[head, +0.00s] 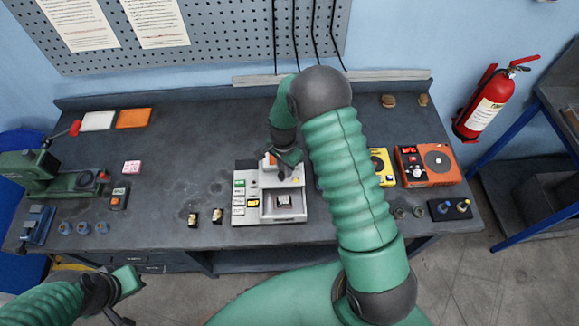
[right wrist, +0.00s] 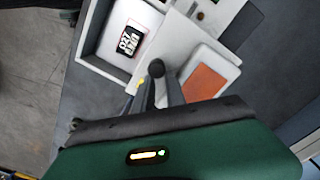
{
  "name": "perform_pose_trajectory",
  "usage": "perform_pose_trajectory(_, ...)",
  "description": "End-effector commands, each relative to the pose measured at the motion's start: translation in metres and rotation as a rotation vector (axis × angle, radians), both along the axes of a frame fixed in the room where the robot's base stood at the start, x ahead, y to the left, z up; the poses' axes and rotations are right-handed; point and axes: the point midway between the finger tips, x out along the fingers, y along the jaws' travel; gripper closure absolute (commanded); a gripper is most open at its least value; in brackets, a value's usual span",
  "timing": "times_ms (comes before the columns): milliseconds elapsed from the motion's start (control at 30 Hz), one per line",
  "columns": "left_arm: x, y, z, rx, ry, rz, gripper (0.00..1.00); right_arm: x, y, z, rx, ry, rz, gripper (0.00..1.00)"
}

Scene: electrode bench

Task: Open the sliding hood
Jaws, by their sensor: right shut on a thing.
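A light grey machine (head: 242,217) stands on the bench near the middle, with small labels and buttons on its left side. A pale sliding hood (right wrist: 190,38) carries a round black knob (right wrist: 156,68). Beside the hood, an open-topped compartment (right wrist: 92,42) holds a black-and-white marked piece (right wrist: 127,42); the compartment also shows in the head view. My right gripper (head: 284,170) is over the back of the machine, its fingers shut on the knob. My left gripper (head: 122,296) hangs low at the left, clear of the bench front; its finger opening is unclear.
A green press (head: 50,175) is at far left. Two small dark-and-yellow parts (head: 205,217) lie close left of the machine.

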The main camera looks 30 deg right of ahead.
Motion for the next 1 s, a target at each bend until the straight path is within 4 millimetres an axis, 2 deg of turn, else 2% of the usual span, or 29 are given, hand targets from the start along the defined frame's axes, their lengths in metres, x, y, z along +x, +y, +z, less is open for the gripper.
perform_pose_trajectory(33, 0.000, 0.000, 0.001, 0.000, 0.000, 0.001, 1.00, 0.011, 0.011, 0.005, 0.012, -0.024, 0.008, 1.00)
perform_pose_trajectory(67, 0.000, 0.000, 0.001, 0.000, 0.000, 0.001, 1.00, 0.012, 0.010, 0.005, 0.012, -0.025, 0.008, 0.80)
perform_pose_trajectory(233, 0.000, 0.000, 0.001, 0.000, 0.000, 0.001, 1.00, 0.014, 0.007, 0.005, 0.014, -0.028, 0.010, 0.58)
perform_pose_trajectory(533, 0.000, 0.000, 0.000, 0.000, 0.000, 0.001, 1.00, 0.008, -0.002, 0.001, 0.017, -0.018, 0.006, 0.57)
perform_pose_trajectory(667, 0.000, 0.000, -0.003, 0.000, 0.000, 0.001, 1.00, 0.008, -0.004, 0.008, 0.016, -0.019, 0.006, 0.57)
perform_pose_trajectory(767, 0.000, 0.000, -0.010, 0.000, 0.000, 0.000, 1.00, 0.009, -0.004, 0.025, 0.015, -0.020, 0.007, 0.57)
perform_pose_trajectory(1000, 0.000, 0.000, -0.028, 0.000, 0.000, 0.000, 1.00, 0.013, 0.001, 0.094, 0.012, -0.022, 0.010, 0.57)
